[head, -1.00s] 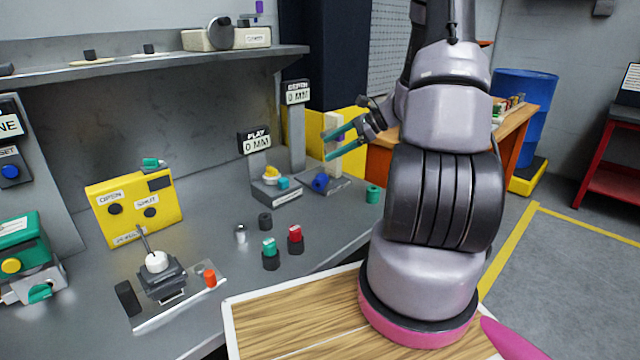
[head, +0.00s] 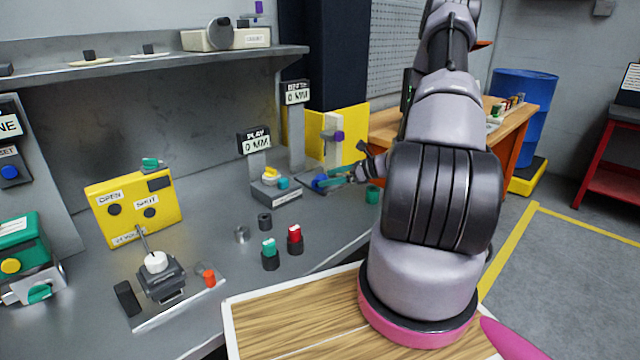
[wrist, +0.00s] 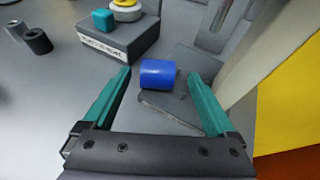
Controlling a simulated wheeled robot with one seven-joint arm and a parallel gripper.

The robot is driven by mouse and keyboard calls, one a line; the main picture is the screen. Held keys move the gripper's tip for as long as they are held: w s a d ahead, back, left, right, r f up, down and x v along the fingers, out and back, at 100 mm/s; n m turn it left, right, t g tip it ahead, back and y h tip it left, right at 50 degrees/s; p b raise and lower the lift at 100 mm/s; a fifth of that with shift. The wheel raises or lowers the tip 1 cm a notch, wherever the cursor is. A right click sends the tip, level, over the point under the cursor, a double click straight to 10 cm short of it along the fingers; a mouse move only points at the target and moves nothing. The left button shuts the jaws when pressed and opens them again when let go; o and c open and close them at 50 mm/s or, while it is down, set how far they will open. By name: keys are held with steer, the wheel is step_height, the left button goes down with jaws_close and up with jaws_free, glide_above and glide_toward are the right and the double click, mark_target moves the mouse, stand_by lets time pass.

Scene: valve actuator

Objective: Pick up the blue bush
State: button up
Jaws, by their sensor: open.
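The blue bush (wrist: 158,74) is a short blue cylinder lying on its side on the grey base of the depth stand. In the head view the blue bush (head: 319,182) is at the stand's left front, partly behind my fingers. My gripper (head: 340,177) has teal fingers and is low beside the bush. In the wrist view my gripper (wrist: 160,92) is open, with one finger to each side of the bush and a gap on both sides. The bush sits between the fingertips, slightly nearer the left one, and neither finger visibly touches it.
The play gauge block (wrist: 118,40) with a teal cube (wrist: 103,19) stands to the left. The depth stand's column (wrist: 250,55) rises close to the right finger.

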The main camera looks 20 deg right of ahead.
steer(key=x, duration=0.4)
steer(key=shift+a, duration=0.3)
jaws_close()
steer(key=shift+r, duration=0.1)
steer(key=r, duration=0.4)
steer(key=s+r, duration=0.1)
steer(key=r, duration=0.2)
steer(key=shift+d, duration=0.3)
steer(key=s+d, duration=0.3)
steer(key=s, duration=0.6)
steer(key=s+d, duration=0.4)
steer(key=s, duration=0.4)
steer(key=w+a+r+m+t+h, duration=0.1)
steer(key=w+a+m+t+h, duration=0.25)
steer(key=w+a, duration=1.1)
steer(key=n+g+y, duration=0.2)
glide_toward(323, 178)
steer(key=a+r, duration=0.3)
steer(key=a, duration=0.1)
steer(key=s+d+n+g+y, duration=0.1)
steer(key=s+d, duration=0.3)
steer(key=s, duration=0.6)
steer(key=shift+s+d+f, duration=0.2)
steer(key=shift+d, duration=0.2)
